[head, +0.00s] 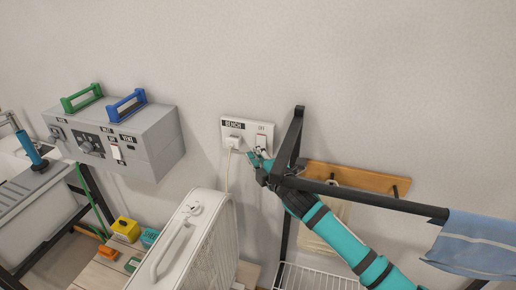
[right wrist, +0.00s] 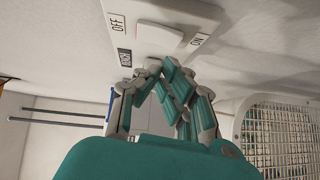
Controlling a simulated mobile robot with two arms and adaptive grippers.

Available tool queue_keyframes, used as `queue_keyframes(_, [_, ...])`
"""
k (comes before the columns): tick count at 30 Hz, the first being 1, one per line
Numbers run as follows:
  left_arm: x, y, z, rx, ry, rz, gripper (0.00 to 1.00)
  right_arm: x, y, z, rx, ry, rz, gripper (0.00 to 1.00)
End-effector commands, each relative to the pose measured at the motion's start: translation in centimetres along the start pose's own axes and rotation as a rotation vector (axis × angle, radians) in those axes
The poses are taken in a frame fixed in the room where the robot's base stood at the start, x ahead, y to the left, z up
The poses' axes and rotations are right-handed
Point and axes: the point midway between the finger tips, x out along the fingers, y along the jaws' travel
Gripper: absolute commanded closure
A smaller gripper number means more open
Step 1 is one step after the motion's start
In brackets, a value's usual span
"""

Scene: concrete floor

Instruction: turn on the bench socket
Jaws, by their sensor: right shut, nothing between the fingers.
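The bench socket (head: 229,132) is a white wall plate labelled BENCH, with a white plug and cord in its left part. Its white rocker switch (head: 262,140) is on the right part. In the right wrist view the switch (right wrist: 158,34) sits between the OFF and ON labels. My right gripper (head: 253,160) is shut and empty, just below the switch in the head view. In the right wrist view its fingertips (right wrist: 158,68) are close to the plate; I cannot tell whether they touch it. The switch's tilt is unclear. My left gripper is not in view.
A white box fan (head: 212,240) stands below the socket. A grey unit (head: 152,138) with green and blue handles is on the left. A black rail (head: 375,198) with a blue towel (head: 475,242) and a wooden hook board (head: 355,177) are on the right. The wall above is clear.

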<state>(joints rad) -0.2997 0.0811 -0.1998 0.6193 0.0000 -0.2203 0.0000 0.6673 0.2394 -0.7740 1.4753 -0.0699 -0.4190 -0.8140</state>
Motion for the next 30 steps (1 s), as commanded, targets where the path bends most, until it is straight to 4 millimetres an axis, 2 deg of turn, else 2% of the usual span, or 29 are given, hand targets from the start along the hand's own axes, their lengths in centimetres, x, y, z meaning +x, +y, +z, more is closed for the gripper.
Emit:
queue_keyframes(6, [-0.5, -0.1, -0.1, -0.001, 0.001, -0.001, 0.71, 0.9, 0.0, 0.9, 0.0, 0.001, 0.0, 1.0])
queue_keyframes(16, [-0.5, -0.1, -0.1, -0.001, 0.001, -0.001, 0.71, 1.0, -0.1, 1.0, 0.0, 0.002, 0.001, 1.0])
queue_keyframes(19, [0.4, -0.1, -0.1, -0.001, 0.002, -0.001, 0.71, 1.1, -0.4, 1.1, -0.011, 0.001, 0.012, 1.0])
queue_keyframes(23, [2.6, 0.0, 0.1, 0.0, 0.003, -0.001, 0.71, 1.6, -1.1, 1.6, -0.053, 0.0, 0.056, 1.0])
queue_keyframes(24, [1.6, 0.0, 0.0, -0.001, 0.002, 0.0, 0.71, 1.5, -0.2, 1.5, -0.049, 0.001, 0.053, 1.0])
queue_keyframes(30, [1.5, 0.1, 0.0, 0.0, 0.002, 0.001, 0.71, 1.4, -0.2, 1.5, -0.048, 0.001, 0.051, 1.0])
